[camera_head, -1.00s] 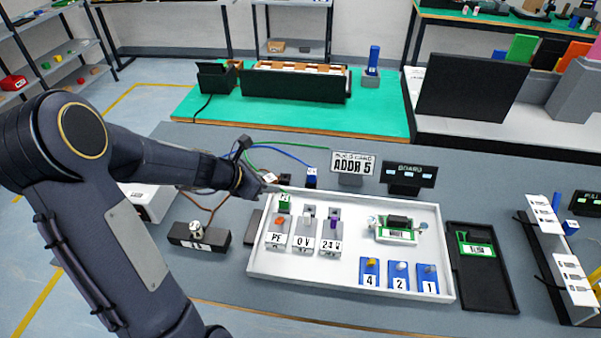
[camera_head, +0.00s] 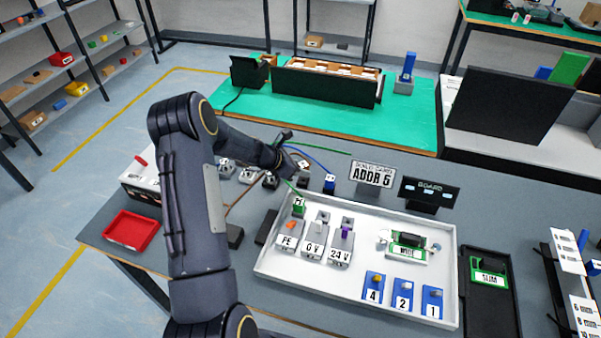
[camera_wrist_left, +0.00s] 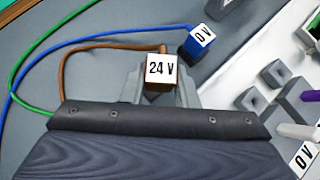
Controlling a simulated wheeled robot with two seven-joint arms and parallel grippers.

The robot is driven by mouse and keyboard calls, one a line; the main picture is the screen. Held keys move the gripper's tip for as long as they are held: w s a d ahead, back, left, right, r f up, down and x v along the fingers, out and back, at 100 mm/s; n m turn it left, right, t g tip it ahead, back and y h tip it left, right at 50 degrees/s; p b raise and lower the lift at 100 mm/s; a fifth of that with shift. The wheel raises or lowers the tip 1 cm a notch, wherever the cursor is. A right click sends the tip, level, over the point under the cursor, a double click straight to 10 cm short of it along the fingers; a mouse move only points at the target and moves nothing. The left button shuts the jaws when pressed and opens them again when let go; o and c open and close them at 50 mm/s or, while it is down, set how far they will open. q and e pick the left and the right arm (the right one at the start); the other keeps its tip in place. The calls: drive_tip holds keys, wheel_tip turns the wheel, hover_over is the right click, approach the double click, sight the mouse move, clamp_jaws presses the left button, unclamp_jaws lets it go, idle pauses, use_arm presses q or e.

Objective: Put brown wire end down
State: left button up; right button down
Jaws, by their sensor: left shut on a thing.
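My left gripper (camera_head: 300,170) is shut on the brown wire end (camera_wrist_left: 161,70), a block labelled "24 V" with a brown wire looping off it. In the head view it is behind the white tray's back left corner; its height above the table is unclear. The blue wire end (camera_head: 329,184) stands just right of the gripper, and in the wrist view it shows labelled "0 V" (camera_wrist_left: 201,39). The 24 V terminal (camera_head: 340,256) has a purple top. My right gripper is not in view.
The white tray (camera_head: 300,280) also holds a green board (camera_head: 408,250) and blue numbered blocks (camera_head: 403,297). Signs reading ADDR 5 (camera_head: 373,175) and BOARD (camera_head: 428,193) stand behind it. A black tray (camera_head: 487,285) is at right, a red tray (camera_head: 131,230) at left.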

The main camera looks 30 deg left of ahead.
sight(300, 181)
use_arm(q)
drive_tip(key=shift+w+a+f, duration=0.15)
drive_tip(key=shift+w+f, duration=0.25)
drive_tip(key=shift+f, duration=0.15)
wheel_tip(300, 181, down, 3)
drive_tip(key=shift+w+a+f, duration=0.1)
drive_tip(key=shift+f, duration=0.15)
drive_tip(key=o, duration=1)
drive_tip(key=shift+o, duration=0.2)
